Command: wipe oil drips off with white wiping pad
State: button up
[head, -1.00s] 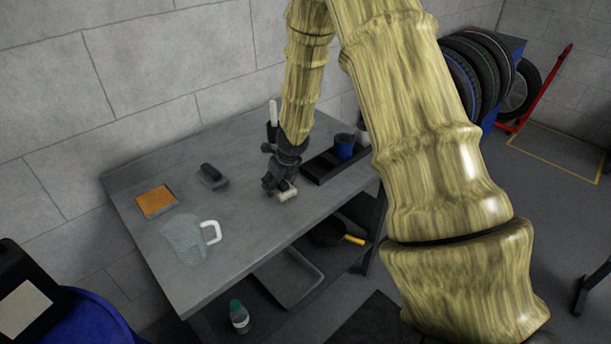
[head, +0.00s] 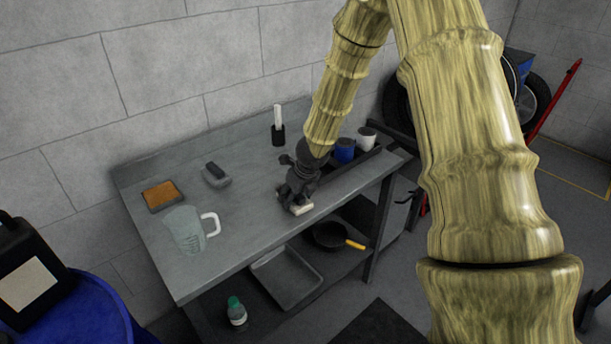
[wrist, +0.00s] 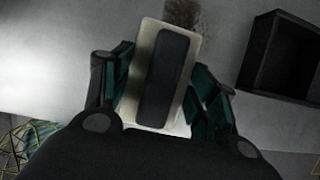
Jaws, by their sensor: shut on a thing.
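My gripper (head: 297,192) is shut on the dark handle (wrist: 165,78) of the white wiping pad (head: 302,209). In the wrist view the pad (wrist: 148,38) lies between my fingers, pale around the handle. It is low at the front edge of the grey workbench (head: 245,228); I cannot tell if it touches the top. A dark brown oil smear (wrist: 184,12) shows on the bench just beyond the pad's far end in the wrist view. No oil can be made out in the head view.
A clear jug (head: 187,232), an orange sponge in a tray (head: 161,194) and a grey block with a dark handle (head: 216,176) stand left on the bench. A dark tray (wrist: 287,55) with a blue cup (head: 344,150) and white cup (head: 367,139) is at the right.

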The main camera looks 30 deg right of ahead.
jog(key=shift+d+r+p, duration=0.2)
jog(key=shift+r+p, duration=0.3)
jog(key=shift+r, duration=0.75)
jog(key=shift+w+a+r+p, duration=0.1)
jog(key=shift+w+r+p, duration=0.05)
jog(key=shift+r+p, duration=0.5)
jog(key=shift+p, duration=0.1)
notch_tip(320, 180, up, 4)
jog(key=p, duration=0.4)
jog(key=shift+a+r, duration=0.1)
jog(key=shift+r, duration=0.1)
jog(key=shift+p, duration=0.9)
